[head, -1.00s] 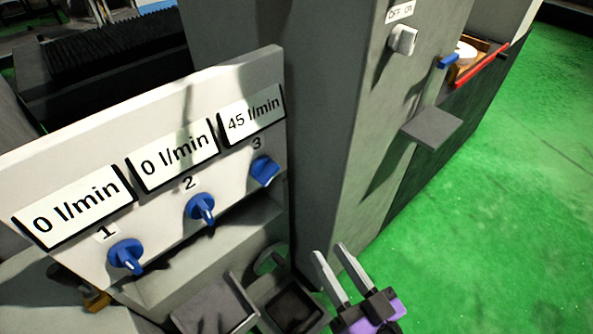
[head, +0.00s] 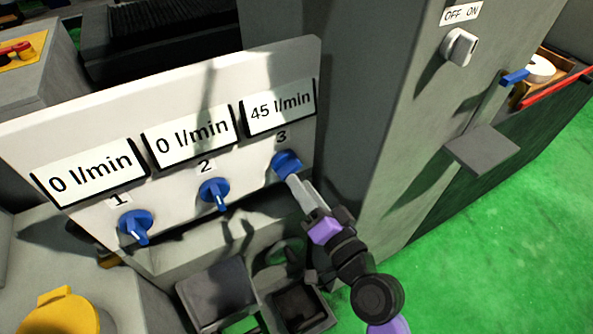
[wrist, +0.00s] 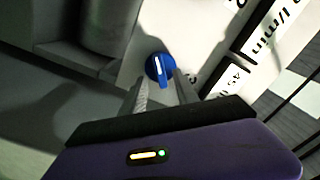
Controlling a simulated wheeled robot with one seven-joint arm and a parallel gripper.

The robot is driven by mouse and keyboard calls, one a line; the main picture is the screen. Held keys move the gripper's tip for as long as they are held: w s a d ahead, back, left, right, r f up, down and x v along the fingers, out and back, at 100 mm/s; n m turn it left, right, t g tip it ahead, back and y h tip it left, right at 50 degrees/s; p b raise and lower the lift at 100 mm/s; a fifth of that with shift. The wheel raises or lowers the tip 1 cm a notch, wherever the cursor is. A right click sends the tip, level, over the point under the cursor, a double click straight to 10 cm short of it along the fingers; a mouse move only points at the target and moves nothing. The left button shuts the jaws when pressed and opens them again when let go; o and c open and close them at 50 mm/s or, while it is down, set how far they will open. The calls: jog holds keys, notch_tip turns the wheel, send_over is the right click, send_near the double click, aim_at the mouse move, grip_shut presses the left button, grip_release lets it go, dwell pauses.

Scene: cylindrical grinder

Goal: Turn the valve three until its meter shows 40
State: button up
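Valve three is a blue knob (head: 286,163) under the number 3 on the white panel. Its meter (head: 279,107) reads 45 l/min. My gripper (head: 296,183) is at the knob, with its fingers pointing at it from the lower right. In the wrist view, the blue knob (wrist: 159,69) with its white pointer line sits just beyond my fingertips (wrist: 162,82). The two fingers are apart, one on each side of the knob's lower part. Whether they touch it cannot be told.
Valve one (head: 136,227) and valve two (head: 214,193) are blue knobs to the left, under meters reading 0 l/min. A grey column (head: 385,130) with an OFF/ON switch (head: 459,48) stands close on the right. Dark open boxes (head: 297,306) lie below the panel.

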aim_at(288, 166)
jog(key=x, duration=0.4)
jog(key=shift+w+a, duration=0.2)
grip_shut()
